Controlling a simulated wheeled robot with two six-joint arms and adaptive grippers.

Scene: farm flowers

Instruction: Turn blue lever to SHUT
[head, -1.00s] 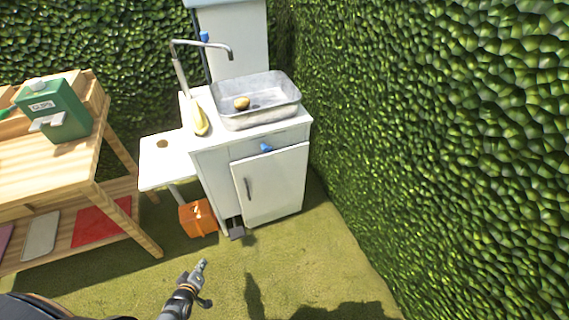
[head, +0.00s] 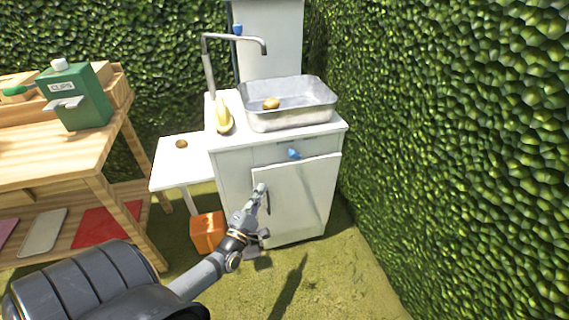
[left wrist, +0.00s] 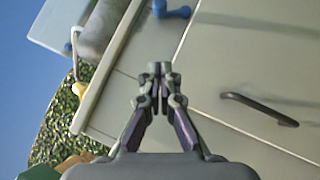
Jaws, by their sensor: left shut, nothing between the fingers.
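A blue lever (head: 294,153) sits on the upper front of the white sink cabinet (head: 232,185), above its door. It also shows at the top of the left wrist view (left wrist: 172,11). Another small blue part (head: 238,29) is on the tall white panel behind the tap. I cannot read any marking by either. My left gripper (head: 262,188) is shut and empty in front of the cabinet door, below and left of the lever and apart from it. In the left wrist view its fingertips (left wrist: 160,72) are together. My right gripper is not in view.
A metal basin (head: 290,108) with a potato-like thing and a tap (head: 208,70) stand on the cabinet. A dark door handle (left wrist: 260,108) is near my gripper. A wooden bench (head: 60,150) is at left, an orange box (head: 207,231) on the grass, a hedge (head: 450,150) at right.

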